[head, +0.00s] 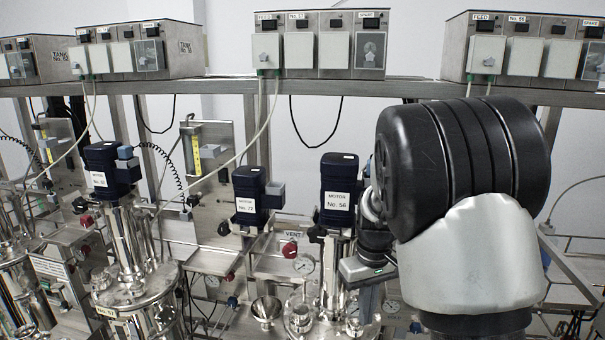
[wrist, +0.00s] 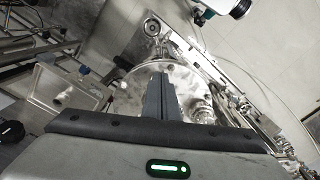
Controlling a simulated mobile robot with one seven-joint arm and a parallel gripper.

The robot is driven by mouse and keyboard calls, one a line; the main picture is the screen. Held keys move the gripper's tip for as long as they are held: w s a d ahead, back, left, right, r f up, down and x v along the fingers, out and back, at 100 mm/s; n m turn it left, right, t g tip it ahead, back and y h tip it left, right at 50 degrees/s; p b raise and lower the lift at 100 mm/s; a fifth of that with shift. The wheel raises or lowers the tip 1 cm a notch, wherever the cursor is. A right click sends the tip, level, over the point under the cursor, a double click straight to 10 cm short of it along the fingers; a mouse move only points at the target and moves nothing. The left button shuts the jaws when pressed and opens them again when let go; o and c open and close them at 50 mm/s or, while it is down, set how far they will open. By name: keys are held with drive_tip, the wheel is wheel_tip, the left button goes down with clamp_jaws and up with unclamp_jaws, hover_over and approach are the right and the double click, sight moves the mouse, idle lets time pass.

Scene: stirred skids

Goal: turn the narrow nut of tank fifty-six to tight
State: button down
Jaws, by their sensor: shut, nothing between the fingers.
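The motor marked No. 56 (head: 338,178) stands on a steel column left of my arm in the head view. Shiny tank parts (head: 302,318) show below it at the bottom edge. My gripper (head: 370,308) is in front of and to the right of that column, pointing down, partly hidden by my arm. In the wrist view its closed fingers (wrist: 161,78) are together and empty over a round steel lid (wrist: 130,78). A metal fitting (wrist: 203,112) is right of the fingers, and a round port (wrist: 152,27) is beyond them. I cannot tell which part is the narrow nut.
A control box marked No. 56 (head: 538,45) sits on the upper rail, upper right. Pipes and cables crowd the area.

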sight(360, 327)
wheel_tip(360, 327, down, 5)
drive_tip(key=b, duration=0.3)
drive_tip(key=shift+f, duration=0.2)
drive_tip(key=shift+w, duration=0.15)
idle(0.3)
drive_tip(key=shift+a+r, duration=0.1)
drive_tip(key=shift+a, duration=0.3)
idle(0.4)
drive_tip(key=shift+s+d, duration=0.1)
drive_tip(key=shift+s, duration=0.25)
drive_tip(key=shift+r, duration=0.15)
wheel_tip(360, 327, up, 6)
drive_tip(key=p, duration=0.4)
drive_tip(key=shift+s+d+f, duration=0.1)
drive_tip(key=shift+f, duration=0.1)
